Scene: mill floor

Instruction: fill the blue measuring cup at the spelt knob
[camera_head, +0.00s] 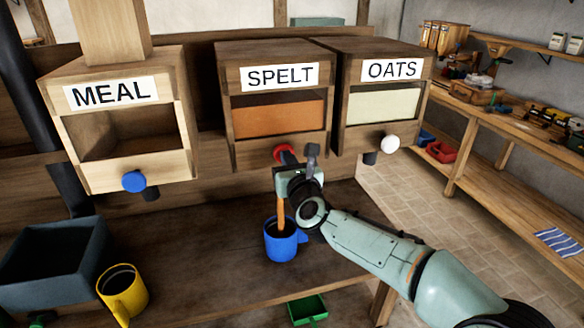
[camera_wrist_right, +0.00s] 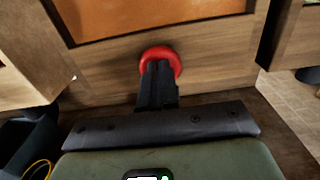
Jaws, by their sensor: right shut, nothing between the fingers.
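The spelt bin (camera_head: 276,97) has a window showing orange-brown grain and a red knob (camera_head: 283,151) on its front. The red knob also shows in the wrist view (camera_wrist_right: 161,53). My right gripper (camera_head: 291,158) is shut and empty, its fingertips at the red knob's face; I cannot tell whether they press on it. In the wrist view the closed fingers (camera_wrist_right: 158,76) overlap the knob's lower part. The blue measuring cup (camera_head: 281,243) stands upright on the bench below. An orange-brown stream (camera_head: 281,213) comes down into it from behind my gripper. The spout is hidden. My left gripper is out of view.
The meal bin (camera_head: 180,140) with a blue knob (camera_head: 134,181) is at left; the oats bin (camera_head: 388,138) with a white knob (camera_head: 390,143) is at right. A yellow cup (camera_head: 122,291) and dark tray (camera_head: 50,283) stand at the bench's left. The bench between cups is clear.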

